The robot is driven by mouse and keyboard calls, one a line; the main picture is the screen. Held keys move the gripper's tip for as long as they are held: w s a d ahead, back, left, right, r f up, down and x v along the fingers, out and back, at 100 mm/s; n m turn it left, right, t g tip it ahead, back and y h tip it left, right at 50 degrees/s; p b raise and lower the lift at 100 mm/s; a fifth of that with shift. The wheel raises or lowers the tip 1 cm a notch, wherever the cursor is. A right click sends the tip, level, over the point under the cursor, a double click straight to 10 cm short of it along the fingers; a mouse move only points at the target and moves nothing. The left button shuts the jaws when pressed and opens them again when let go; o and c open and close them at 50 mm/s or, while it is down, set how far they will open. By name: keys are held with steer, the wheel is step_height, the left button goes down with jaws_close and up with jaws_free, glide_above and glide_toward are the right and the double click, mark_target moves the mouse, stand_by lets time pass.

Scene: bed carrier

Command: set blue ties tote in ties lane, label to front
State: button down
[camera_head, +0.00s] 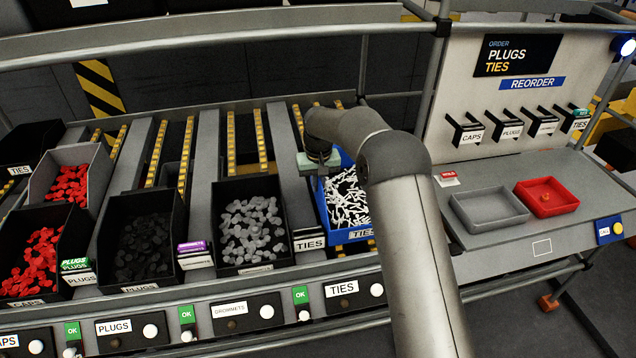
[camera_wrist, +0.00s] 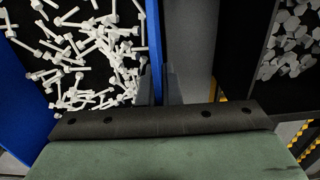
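The blue ties tote (camera_head: 324,215) holds white ties. It sits over the ties lane at the right end of the rack, and its TIES label (camera_head: 361,233) faces the front. Whether it rests fully on the lane is hard to see. My gripper (camera_head: 322,178) is at the tote's left wall, partly hidden behind my arm. In the wrist view, the fingers of my gripper (camera_wrist: 162,88) stand on both sides of the blue wall (camera_wrist: 155,40), close against it, and look shut on it. My arm hides the tote's right side.
A black tote of grey grommets (camera_head: 221,220) stands left of the lane, with a grey divider between. A TIES sign (camera_head: 309,243) is on the divider's front. A grey tray (camera_head: 459,212) and a red tray (camera_head: 573,204) lie on the right bench.

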mark_target(318, 194)
steer(key=shift+w+f+b, duration=0.2)
steer(key=shift+f+b, duration=0.95)
steer(key=shift+f, duration=0.9)
steer(key=c, duration=1.6)
jaws_free()
steer(key=shift+o, duration=0.3)
steer(key=shift+f, duration=0.15)
steer(key=r, duration=0.6)
steer(key=s+r+b, duration=0.1)
steer(key=r, duration=1)
steer(key=shift+s+d+r+b, duration=0.15)
steer(key=shift+r+b, duration=0.15)
steer(key=shift+b, duration=0.05)
steer(key=s+d+m, duration=0.1)
steer(key=s+d, duration=0.4)
steer(key=s, duration=0.5)
steer(key=s+d, duration=0.6)
steer(key=s, duration=0.3)
steer(key=s+d+m, duration=0.1)
steer(key=s+d, duration=0.4)
steer(key=s, duration=0.5)
steer(key=s+d+f, duration=0.1)
steer(key=s+f, duration=0.2)
steer(key=s, duration=0.3)
steer(key=s+d+f+m, duration=0.1)
steer(key=s+d+f, duration=0.1)
steer(key=s, duration=0.4)
steer(key=shift+s+f, duration=0.4)
steer(key=shift+f, duration=0.35)
